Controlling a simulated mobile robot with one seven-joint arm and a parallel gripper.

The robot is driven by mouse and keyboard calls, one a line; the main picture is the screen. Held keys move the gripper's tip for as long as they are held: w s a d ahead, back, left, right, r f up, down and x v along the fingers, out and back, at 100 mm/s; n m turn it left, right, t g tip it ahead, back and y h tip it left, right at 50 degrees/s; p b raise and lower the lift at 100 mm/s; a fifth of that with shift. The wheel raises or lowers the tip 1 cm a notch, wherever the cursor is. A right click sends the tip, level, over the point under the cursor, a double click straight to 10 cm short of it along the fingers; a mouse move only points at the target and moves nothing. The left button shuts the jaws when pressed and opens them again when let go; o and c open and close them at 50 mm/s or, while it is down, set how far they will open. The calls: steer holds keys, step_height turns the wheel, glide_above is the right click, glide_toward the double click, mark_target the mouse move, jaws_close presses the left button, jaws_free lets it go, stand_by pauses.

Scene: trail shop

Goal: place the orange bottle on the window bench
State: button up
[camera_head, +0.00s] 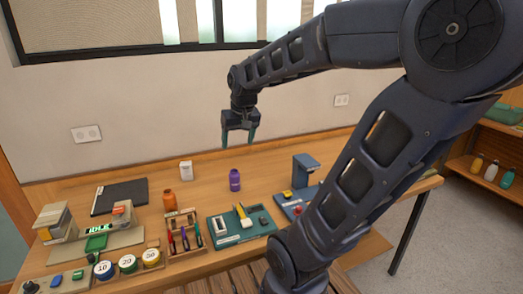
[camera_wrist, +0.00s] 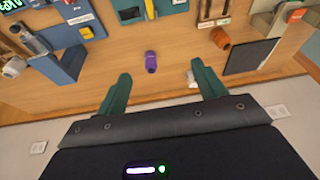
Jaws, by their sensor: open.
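The orange bottle (camera_head: 170,200) stands upright on the wooden bench top (camera_head: 265,178) below the window, left of the middle. It also shows in the wrist view (camera_wrist: 220,39), right of the middle. My gripper (camera_head: 238,142) is open and empty, raised above the back of the bench, to the right of the orange bottle and apart from it. In the wrist view its two green fingers (camera_wrist: 160,72) are spread with nothing between them.
A purple bottle (camera_head: 235,180) stands near below my gripper, and a white container (camera_head: 186,171) stands behind the orange bottle. A dark flat pad (camera_head: 119,197), a tool rack (camera_head: 184,234) and green trays (camera_head: 240,228) crowd the bench. Several bottles stand on the right shelf (camera_head: 459,166).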

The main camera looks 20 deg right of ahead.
steer(key=s+d+t, duration=0.1)
steer(key=s+d, duration=0.3)
steer(key=s, duration=0.4)
steer(key=shift+s+m+h, duration=0.25)
steer(key=shift+m+h, duration=0.05)
steer(key=shift+o, duration=0.4)
steer(key=shift+s+d+f, duration=0.15)
steer(key=shift+s+f, duration=0.05)
steer(key=shift+s, duration=0.15)
